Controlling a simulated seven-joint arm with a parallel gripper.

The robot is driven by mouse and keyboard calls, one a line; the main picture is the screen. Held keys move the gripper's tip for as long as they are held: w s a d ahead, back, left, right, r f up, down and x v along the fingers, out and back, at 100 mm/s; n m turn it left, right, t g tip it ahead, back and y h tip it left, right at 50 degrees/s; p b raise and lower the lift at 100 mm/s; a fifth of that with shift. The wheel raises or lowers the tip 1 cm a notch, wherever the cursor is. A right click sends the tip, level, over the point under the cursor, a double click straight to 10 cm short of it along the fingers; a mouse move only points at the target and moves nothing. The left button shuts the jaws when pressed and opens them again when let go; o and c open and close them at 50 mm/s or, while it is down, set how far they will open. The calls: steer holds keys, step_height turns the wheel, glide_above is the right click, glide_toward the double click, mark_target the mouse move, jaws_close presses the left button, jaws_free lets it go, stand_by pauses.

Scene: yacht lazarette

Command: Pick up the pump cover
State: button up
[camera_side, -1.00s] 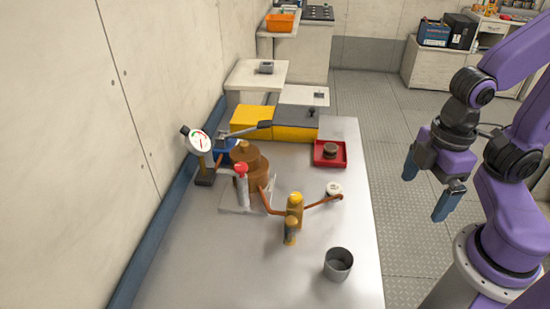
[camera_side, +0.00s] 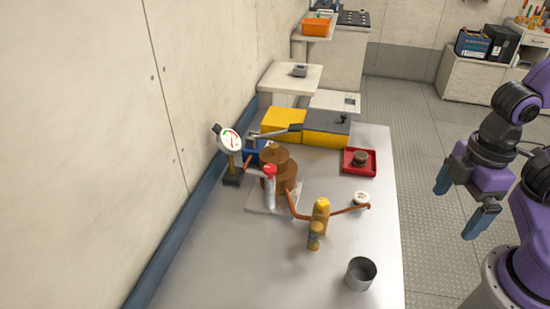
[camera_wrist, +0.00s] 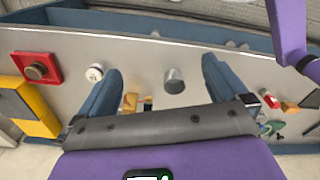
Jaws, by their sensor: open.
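A brown stepped round pump body (camera_side: 279,168) stands on a pale plate at the table's left-middle. A small brown round piece (camera_side: 359,158) sits in a red tray (camera_side: 373,172) at the far right; it also shows in the wrist view (camera_wrist: 37,71). I cannot tell for certain which part is the pump cover. My gripper (camera_side: 462,200) is open and empty, in the air beyond the table's right edge, apart from everything.
The grey cup (camera_side: 361,274) stands near the table's front right. A brass valve (camera_side: 319,215) with copper pipe rises mid-table, beside a white round item (camera_side: 361,198). A gauge (camera_side: 229,140) stands at left, yellow boxes (camera_side: 312,126) at the back. The front left tabletop is clear.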

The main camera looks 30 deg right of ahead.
steer(key=shift+w, duration=0.1)
stand_by(0.3)
steer(key=m+t+y, duration=0.2)
steer(key=t+y, duration=0.6)
steer(key=y, duration=0.2)
glide_toward(280, 155)
steer(key=x, duration=0.6)
steer(key=shift+w+d+f, duration=0.1)
steer(key=shift+w+f, duration=0.1)
steer(key=shift+f, duration=0.15)
steer(key=shift+x, duration=2.65)
steer(key=shift+r, duration=0.2)
steer(key=c, duration=1.1)
steer(key=shift+r, duration=0.1)
